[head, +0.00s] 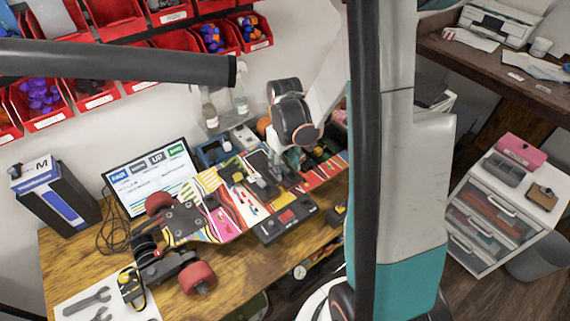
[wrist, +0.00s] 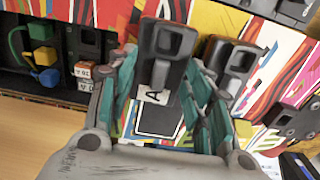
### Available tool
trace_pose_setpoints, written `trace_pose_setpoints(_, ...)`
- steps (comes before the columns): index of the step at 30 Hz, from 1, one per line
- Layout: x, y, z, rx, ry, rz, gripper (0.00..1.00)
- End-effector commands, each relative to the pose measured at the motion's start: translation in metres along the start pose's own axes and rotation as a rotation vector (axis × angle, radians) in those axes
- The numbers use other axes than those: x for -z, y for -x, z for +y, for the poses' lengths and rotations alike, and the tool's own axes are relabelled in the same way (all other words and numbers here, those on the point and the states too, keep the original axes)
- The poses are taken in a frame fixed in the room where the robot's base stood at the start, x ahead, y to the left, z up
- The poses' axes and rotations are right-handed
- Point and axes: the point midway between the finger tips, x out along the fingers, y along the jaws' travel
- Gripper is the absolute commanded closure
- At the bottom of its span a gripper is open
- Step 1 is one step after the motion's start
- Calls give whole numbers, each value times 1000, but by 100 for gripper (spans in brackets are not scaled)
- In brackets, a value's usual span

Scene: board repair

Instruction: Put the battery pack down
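In the wrist view, the black battery pack (wrist: 163,45), with a square opening at its far end and a white tag marked "A", is between the teal fingers of my gripper (wrist: 162,72). The fingertips are close against its two sides, and my gripper appears shut on it. It is low over the colourful striped board (wrist: 290,50), or on it; I cannot tell whether it touches. In the head view my gripper (head: 293,156) is over the board (head: 215,215), and its fingertips are too small to make out.
A similar black part (wrist: 236,62) sits just right of the fingers. A black box with coloured connectors (wrist: 45,55) is at the left. In the head view, a monitor (head: 150,178), a dark box (head: 55,195) and wrenches (head: 88,302) share the wooden table; red bins (head: 95,95) hang behind.

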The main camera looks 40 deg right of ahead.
Motion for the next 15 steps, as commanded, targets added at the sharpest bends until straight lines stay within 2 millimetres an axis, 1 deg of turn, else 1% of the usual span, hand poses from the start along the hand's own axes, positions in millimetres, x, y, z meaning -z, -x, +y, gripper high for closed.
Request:
trace_pose_setpoints(5,0,1,0,0,0,0,53)
trace_pose_setpoints(8,0,6,0,0,0,0,53)
trace_pose_setpoints(11,0,20,0,0,0,0,53)
trace_pose_setpoints(15,0,49,0,0,0,0,53)
